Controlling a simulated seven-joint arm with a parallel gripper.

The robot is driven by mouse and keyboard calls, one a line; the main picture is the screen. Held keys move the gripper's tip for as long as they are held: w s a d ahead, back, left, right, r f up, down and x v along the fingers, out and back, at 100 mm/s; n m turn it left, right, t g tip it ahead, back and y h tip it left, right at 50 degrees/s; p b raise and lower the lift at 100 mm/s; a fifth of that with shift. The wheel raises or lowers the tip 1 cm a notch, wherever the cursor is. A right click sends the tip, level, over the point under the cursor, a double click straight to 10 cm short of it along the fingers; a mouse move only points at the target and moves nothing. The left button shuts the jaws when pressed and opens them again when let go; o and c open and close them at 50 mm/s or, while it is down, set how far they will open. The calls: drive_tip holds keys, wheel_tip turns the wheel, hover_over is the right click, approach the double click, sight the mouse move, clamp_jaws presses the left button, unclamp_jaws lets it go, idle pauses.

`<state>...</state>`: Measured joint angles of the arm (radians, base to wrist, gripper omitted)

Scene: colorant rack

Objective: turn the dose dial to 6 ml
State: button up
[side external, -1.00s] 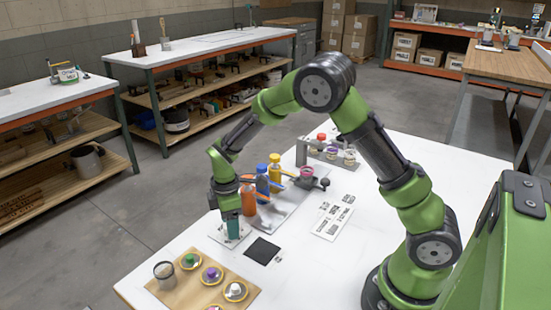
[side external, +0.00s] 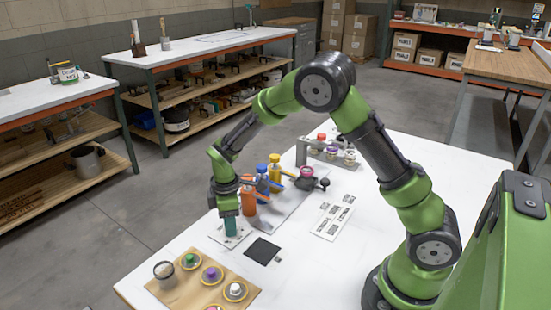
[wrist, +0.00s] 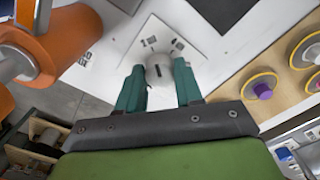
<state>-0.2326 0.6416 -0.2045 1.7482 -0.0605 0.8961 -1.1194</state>
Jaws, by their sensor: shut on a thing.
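The dose dial (wrist: 158,72) is a pale round knob with a short dark mark on its top. It sits on a white plate (wrist: 178,35) with printed markings too small to read for sure. The plate also shows in the side view (side external: 220,238), partly hidden by my fingers. My gripper (wrist: 159,66) is shut on the knob, with one teal finger on each side. In the side view, my gripper (side external: 230,225) points down at the plate, where it hides the knob.
An orange bottle (side external: 248,198) stands close beside my gripper, with blue (side external: 263,180) and yellow (side external: 275,172) bottles behind. A black square (side external: 263,249) lies right of the plate. A wooden board (side external: 185,293) with colored-knob lids is in front.

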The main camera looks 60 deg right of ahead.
drive_tip(key=m, duration=1)
drive_tip(key=shift+a+m, duration=0.1)
drive_tip(key=shift+m, duration=0.3)
drive_tip(key=m, duration=0.5)
drive_tip(key=shift+a, duration=0.1)
drive_tip(key=m, duration=0.6)
drive_tip(key=shift+m, duration=0.3)
drive_tip(key=o, duration=1)
drive_tip(key=shift+o, duration=0.2)
drive_tip(key=shift+r, duration=0.1)
